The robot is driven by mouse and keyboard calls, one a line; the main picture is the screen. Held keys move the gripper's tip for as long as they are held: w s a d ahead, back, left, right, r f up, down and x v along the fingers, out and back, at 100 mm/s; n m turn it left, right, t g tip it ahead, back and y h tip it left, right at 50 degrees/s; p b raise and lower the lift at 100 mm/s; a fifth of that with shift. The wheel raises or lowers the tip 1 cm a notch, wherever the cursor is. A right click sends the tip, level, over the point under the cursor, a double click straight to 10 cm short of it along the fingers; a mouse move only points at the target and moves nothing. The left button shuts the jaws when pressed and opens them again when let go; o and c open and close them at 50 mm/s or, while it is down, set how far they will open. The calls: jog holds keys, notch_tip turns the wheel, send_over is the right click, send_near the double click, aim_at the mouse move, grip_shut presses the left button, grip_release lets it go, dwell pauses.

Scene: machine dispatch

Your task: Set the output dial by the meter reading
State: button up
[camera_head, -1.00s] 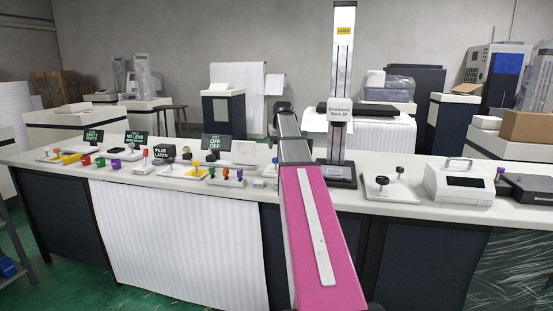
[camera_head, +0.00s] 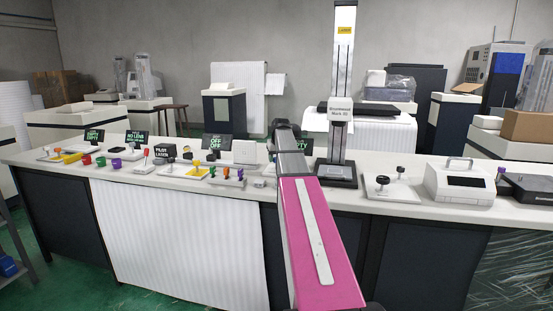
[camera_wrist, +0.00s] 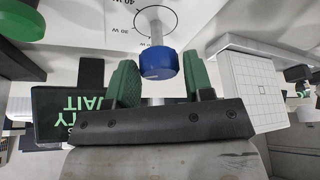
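A blue knob (camera_wrist: 158,62) on a white stem shows in the wrist view, in front of a white dial face (camera_wrist: 172,28) with a circular scale; "30 W" and "40 W" are readable. My gripper (camera_wrist: 160,78) is open, with one green finger on each side of the knob; small gaps show and I cannot tell whether it touches. In the head view my arm hides the gripper and this dial. A white box (camera_head: 459,183) with a handle and dark display window stands on the bench at right; no reading is legible. I cannot tell whether it is the meter.
Several coloured knobs and small panels line the left of the bench (camera_head: 250,196). A dark sign reads "OFF OFF" (camera_head: 217,146). A tall column (camera_head: 341,90) stands right of my arm. In the wrist view a dark sign (camera_wrist: 65,112) is left and a gridded white panel (camera_wrist: 255,90) right.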

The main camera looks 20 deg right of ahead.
jog(key=c, duration=0.5)
jog(key=shift+m, duration=0.3)
jog(key=m+h, duration=0.1)
jog(key=m, duration=0.1)
jog(key=m+h, duration=0.1)
jog(key=m, duration=0.2)
jog(key=shift+g, duration=0.4)
jog(key=m+g, duration=0.1)
jog(key=m, duration=0.2)
jog(key=m+h, duration=0.1)
jog(key=m, duration=0.2)
jog(key=shift+g+h, duration=0.3)
jog(key=shift+g, duration=0.1)
jog(key=shift+m, duration=0.3)
jog(key=o, duration=0.9)
